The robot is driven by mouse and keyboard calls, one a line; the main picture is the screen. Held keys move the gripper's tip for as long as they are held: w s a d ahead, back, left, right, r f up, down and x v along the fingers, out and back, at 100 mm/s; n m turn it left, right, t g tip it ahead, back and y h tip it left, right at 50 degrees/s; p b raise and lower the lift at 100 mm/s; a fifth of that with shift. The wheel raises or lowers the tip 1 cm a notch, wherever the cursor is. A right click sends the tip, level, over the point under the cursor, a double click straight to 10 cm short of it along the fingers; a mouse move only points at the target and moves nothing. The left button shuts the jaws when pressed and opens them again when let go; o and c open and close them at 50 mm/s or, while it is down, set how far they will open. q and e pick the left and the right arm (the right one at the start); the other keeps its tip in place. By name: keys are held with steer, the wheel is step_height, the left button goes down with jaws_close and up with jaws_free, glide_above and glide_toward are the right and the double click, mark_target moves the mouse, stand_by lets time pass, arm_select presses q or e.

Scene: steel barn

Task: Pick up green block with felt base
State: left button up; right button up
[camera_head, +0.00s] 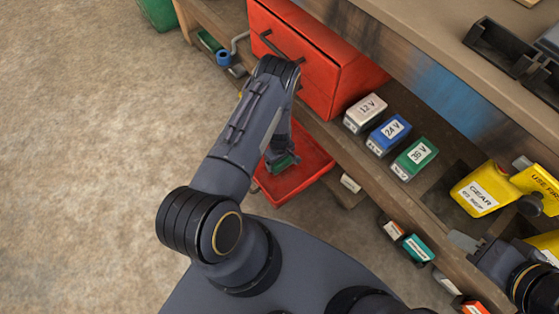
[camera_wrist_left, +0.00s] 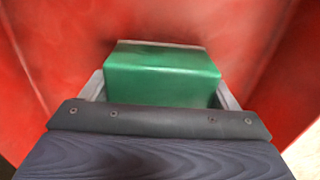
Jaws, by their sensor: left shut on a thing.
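A green block (camera_wrist_left: 162,72) sits between the fingers of my left gripper (camera_wrist_left: 162,95) in the left wrist view. A thin pale strip shows along its far edge; I cannot tell if it is felt. In the head view my left gripper (camera_head: 279,157) points down, shut on the green block (camera_head: 284,164), over a red tray or drawer (camera_head: 300,183). Red surfaces surround the block in the wrist view. I cannot tell if the block touches the red bottom. My right gripper (camera_head: 465,242) is partly seen at the lower right; its opening is unclear.
A red cabinet (camera_head: 345,85) with a handle stands behind my left arm. White (camera_head: 365,112), blue (camera_head: 389,135) and green (camera_head: 414,158) voltage-labelled boxes sit on the shelf. A yellow gear-oil container (camera_head: 478,190) is at the right. Open floor (camera_head: 90,150) lies left.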

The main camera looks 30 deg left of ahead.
arm_select(q)
steer(key=shift+r+p, duration=0.3)
steer(key=shift+r, duration=0.3)
step_height(320, 180, up, 3)
steer(key=shift+s+f+p, duration=0.1)
steer(key=shift+p, duration=0.5)
steer(key=s+d+r+p, duration=0.1)
steer(key=s+r+p, duration=0.1)
steer(key=s+r, duration=0.2)
steer(key=s+d+r+p, duration=0.2)
steer(key=s+r, duration=0.3)
steer(key=s, duration=0.4)
steer(key=shift+s+d+p, duration=0.15)
steer(key=shift+s+p, duration=0.05)
steer(key=shift+p, duration=0.2)
